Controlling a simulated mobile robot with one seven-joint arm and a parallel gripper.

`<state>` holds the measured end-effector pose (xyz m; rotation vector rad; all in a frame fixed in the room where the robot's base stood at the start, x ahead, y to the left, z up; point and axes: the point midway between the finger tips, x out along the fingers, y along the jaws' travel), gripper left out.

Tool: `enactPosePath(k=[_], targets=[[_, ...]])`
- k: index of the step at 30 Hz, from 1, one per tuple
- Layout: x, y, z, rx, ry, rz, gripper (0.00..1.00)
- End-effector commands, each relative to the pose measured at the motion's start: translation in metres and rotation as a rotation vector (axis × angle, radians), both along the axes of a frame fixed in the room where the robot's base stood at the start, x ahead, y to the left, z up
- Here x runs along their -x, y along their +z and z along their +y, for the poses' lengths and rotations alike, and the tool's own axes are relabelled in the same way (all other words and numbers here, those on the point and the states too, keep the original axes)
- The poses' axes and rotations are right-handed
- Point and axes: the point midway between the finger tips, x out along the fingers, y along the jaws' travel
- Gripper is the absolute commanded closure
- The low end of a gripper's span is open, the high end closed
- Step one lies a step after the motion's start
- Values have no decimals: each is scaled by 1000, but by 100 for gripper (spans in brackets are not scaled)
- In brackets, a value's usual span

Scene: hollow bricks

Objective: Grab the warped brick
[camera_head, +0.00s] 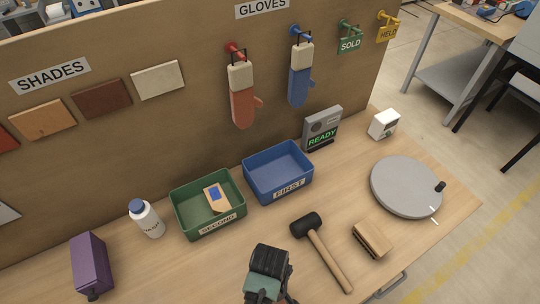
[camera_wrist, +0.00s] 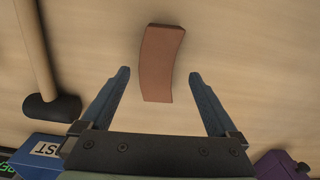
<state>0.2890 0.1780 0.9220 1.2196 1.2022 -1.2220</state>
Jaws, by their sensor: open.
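The warped brick (camera_wrist: 160,62) is a reddish-brown, curved block lying on the wooden bench, seen in the wrist view. My gripper (camera_wrist: 159,74) is open, with one finger on either side of the brick's lower part in that picture. The fingers stand apart from its sides; their height above the bench is hard to tell. In the head view my gripper (camera_head: 267,274) is at the bottom middle and I cannot make out the brick, which seems hidden behind my arm.
A black-headed mallet (camera_head: 325,255) lies to the right of my gripper. A purple box (camera_head: 90,264) and white bottle (camera_head: 148,220) are left. A tan layered block (camera_head: 372,240) and grey disc (camera_head: 405,187) are right.

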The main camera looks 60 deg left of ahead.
Motion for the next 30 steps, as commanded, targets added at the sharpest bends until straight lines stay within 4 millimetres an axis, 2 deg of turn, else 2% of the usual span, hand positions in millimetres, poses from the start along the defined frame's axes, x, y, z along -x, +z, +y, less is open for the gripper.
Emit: enactPosePath(k=[12, 22, 23, 30], targets=[[-5, -44, 0, 0, 1, 1, 5], [-5, -49, 0, -1, 0, -1, 5], [-5, -49, 0, -1, 0, -1, 8], [-5, -49, 0, -1, 0, -1, 52]])
